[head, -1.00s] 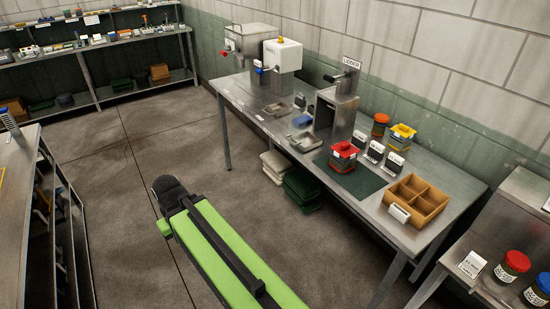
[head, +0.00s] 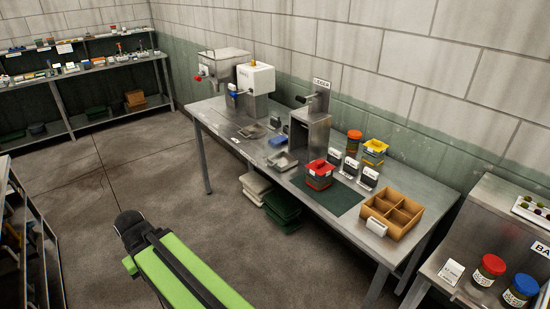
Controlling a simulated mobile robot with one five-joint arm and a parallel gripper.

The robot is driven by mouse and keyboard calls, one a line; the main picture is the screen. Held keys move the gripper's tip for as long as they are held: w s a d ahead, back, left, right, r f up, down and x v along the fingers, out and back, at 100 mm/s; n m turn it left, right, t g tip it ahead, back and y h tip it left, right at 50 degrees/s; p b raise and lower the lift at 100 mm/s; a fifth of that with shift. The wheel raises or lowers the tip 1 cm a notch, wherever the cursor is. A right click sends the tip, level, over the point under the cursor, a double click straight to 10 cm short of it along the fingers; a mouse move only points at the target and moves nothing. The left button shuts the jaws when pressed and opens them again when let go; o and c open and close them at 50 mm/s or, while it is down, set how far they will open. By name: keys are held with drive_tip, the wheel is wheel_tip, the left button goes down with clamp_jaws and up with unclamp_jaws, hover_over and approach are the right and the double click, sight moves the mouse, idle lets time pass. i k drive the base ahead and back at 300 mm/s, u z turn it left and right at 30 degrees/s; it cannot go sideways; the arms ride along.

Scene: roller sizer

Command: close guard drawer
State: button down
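No part is plainly marked as a guard drawer. On the steel workbench (head: 225,125) stand a steel hopper-like machine (head: 225,64) with a red knob and a white box machine (head: 256,78) with an orange top piece and a blue knob. To their right is an upright steel housing (head: 310,132) with a dark arm and a sign on top. Its front is partly in shadow, and I cannot tell whether a drawer there is open. Small metal trays (head: 283,161) lie in front of it. My green arm shows at the bottom, well short of the bench; my gripper is not recognisable.
A wooden divided box (head: 402,212) is at the bench's right end. Dark green bins (head: 282,208) sit below. A side table (head: 455,295) with jars stands right. Floor ahead is clear.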

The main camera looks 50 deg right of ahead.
sight(279, 148)
drive_tip(key=i, duration=0.85)
drive_tip(key=u, duration=0.65)
drive_tip(key=i, duration=0.6)
drive_tip(key=u, duration=0.6)
